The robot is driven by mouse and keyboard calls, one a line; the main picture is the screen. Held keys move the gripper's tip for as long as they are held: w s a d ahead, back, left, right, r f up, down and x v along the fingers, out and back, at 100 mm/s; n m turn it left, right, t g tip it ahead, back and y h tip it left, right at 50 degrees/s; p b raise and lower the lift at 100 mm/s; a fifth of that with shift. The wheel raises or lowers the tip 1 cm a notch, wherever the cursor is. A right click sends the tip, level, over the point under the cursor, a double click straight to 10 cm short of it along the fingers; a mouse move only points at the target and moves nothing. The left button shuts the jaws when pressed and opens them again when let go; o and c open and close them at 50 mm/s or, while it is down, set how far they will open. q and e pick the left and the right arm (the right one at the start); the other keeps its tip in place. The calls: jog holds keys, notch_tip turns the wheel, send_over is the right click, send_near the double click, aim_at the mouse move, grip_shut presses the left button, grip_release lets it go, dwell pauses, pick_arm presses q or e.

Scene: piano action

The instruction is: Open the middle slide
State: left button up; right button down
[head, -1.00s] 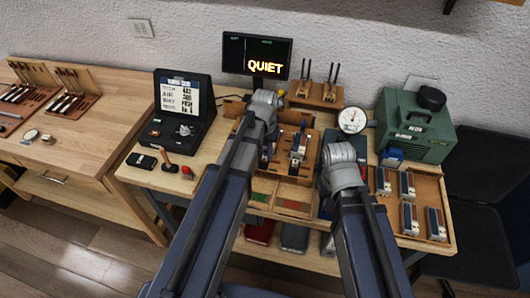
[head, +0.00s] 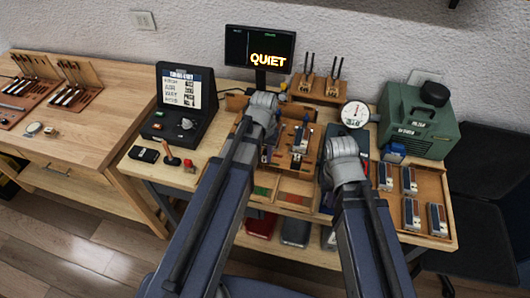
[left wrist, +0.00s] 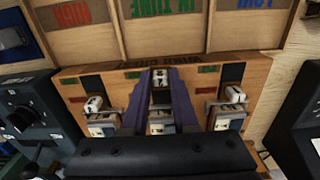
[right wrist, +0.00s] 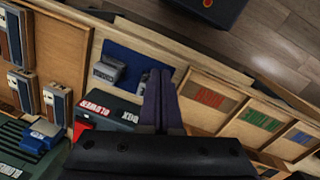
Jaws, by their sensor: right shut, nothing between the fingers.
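The wooden board (left wrist: 262,88) with three slides fills the middle of the left wrist view. The middle slide (left wrist: 160,77) shows a white tab between the two fingers of my left gripper (left wrist: 160,72). This tab sits further up its slot than the tabs of the left slide (left wrist: 94,103) and the right slide (left wrist: 233,95). The fingers straddle the tab closely; whether they press on it is unclear. In the head view my left arm hides part of the board (head: 312,160). My right gripper (right wrist: 160,75) is shut and empty, above the bench's right part.
Labelled compartments (left wrist: 140,22) lie beyond the board. A dark dial box (left wrist: 22,112) stands on its left. A tray of blocks (head: 425,190), a green blower box (head: 415,125) and a round gauge (head: 354,114) are at the right. A monitor (head: 258,48) reads QUIET.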

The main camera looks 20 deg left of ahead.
pick_arm(q)
jog(key=o, duration=0.4)
jog(key=shift+r, duration=0.15)
pick_arm(e)
jog(key=shift+r, duration=0.15)
pick_arm(q)
notch_tip(320, 180, up, 8)
jog(key=p, duration=0.8)
jog(key=shift+f, duration=0.2)
pick_arm(e)
notch_tip(320, 180, up, 8)
jog(key=shift+f, duration=0.2)
pick_arm(q)
jog(key=s+d+m, duration=0.1)
jog(key=s+d, duration=0.2)
jog(key=d, duration=0.1)
jog(key=s+d+m+y+b, duration=0.1)
jog(key=s+d, duration=0.2)
jog(key=s, duration=0.1)
jog(key=s+d+f+m, duration=0.1)
jog(key=s+d+m, duration=0.1)
jog(key=s+d, duration=0.1)
jog(key=shift+s+d, duration=0.35)
jog(key=shift+d, duration=0.45)
pick_arm(e)
jog(key=shift+f, duration=0.6)
